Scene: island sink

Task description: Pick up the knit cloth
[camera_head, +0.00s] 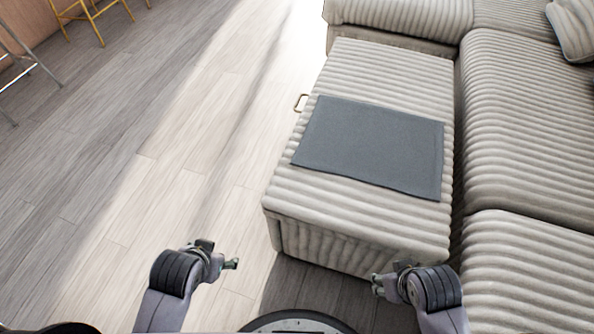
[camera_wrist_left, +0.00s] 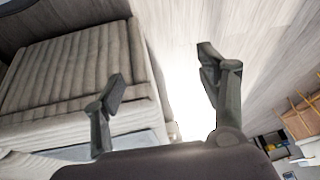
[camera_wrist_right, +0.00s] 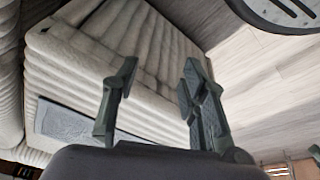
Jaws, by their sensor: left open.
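The knit cloth (camera_head: 372,147) is a dark grey-blue rectangle lying flat on top of the ribbed beige ottoman (camera_head: 350,215). Part of the cloth shows in the right wrist view (camera_wrist_right: 82,124), beyond the gripper. A pale bluish strip, likely the cloth, shows at the bottom of the left wrist view (camera_wrist_left: 110,148). My left gripper (camera_head: 231,264) is open and empty, over the floor left of the ottoman's near corner. My right gripper (camera_head: 377,284) has its fingers apart and is empty, by the ottoman's near side. Both are apart from the cloth.
A ribbed sofa (camera_head: 525,130) stands close along the ottoman's right side and behind it. The wooden floor (camera_head: 150,190) on the left is clear. Yellow chair legs (camera_head: 90,18) stand far off.

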